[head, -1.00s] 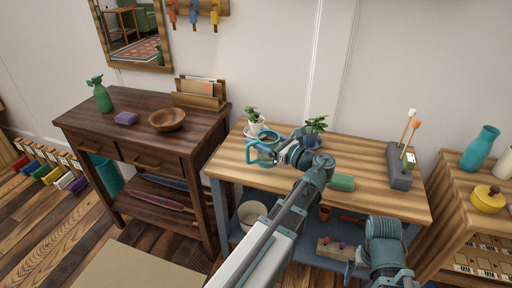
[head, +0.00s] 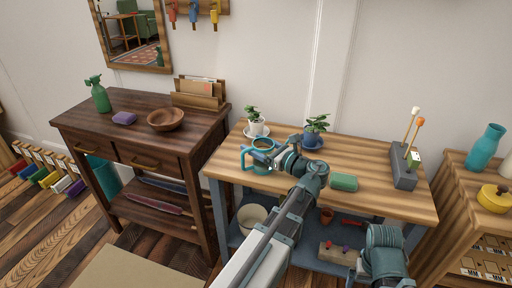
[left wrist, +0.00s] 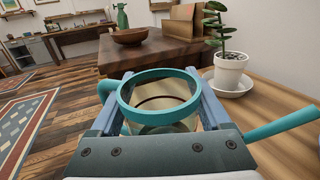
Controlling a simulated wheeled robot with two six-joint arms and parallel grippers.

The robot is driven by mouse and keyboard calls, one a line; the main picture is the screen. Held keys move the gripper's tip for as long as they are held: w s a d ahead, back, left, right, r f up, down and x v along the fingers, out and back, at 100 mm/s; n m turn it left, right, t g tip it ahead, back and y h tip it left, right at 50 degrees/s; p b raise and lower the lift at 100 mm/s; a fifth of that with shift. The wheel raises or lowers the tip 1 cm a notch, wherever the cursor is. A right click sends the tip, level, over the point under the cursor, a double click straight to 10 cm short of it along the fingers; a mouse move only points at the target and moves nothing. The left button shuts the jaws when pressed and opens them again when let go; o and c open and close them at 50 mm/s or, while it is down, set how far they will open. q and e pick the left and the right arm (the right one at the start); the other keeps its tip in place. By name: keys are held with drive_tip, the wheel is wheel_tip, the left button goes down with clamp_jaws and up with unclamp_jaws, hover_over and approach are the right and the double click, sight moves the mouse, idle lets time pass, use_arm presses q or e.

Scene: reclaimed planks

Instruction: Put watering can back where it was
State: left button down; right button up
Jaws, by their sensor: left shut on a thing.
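The teal watering can (head: 262,163) is over the left end of the striped wooden bench top (head: 390,197), with its handle loop to the left in the head view. My left gripper (head: 277,163) is shut on it. In the left wrist view the can's open round rim (left wrist: 160,95) sits between the two fingers, and its spout (left wrist: 285,125) points right. Whether its base touches the bench cannot be told. Part of my right arm shows at the lower right of the head view; its gripper does not show clearly.
Behind the can stand a plant in a white pot on a saucer (head: 256,128) and a plant in a blue pot (head: 312,139). A dark sideboard (head: 90,124) stands left.

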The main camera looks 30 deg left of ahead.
sight(271, 152)
use_arm(q)
drive_tip(key=shift+f, duration=0.2)
unclamp_jaws()
drive_tip(key=shift+r, duration=0.2)
drive_tip(key=shift+d, duration=0.25)
drive_tip(key=d, duration=0.3)
drive_tip(key=s+d, duration=0.1)
drive_tip(key=d, duration=0.3)
drive_tip(key=s+d, duration=0.1)
drive_tip(key=d, duration=0.3)
drive_tip(key=shift+d, duration=0.2)
drive_tip(key=shift+w+a, duration=0.1)
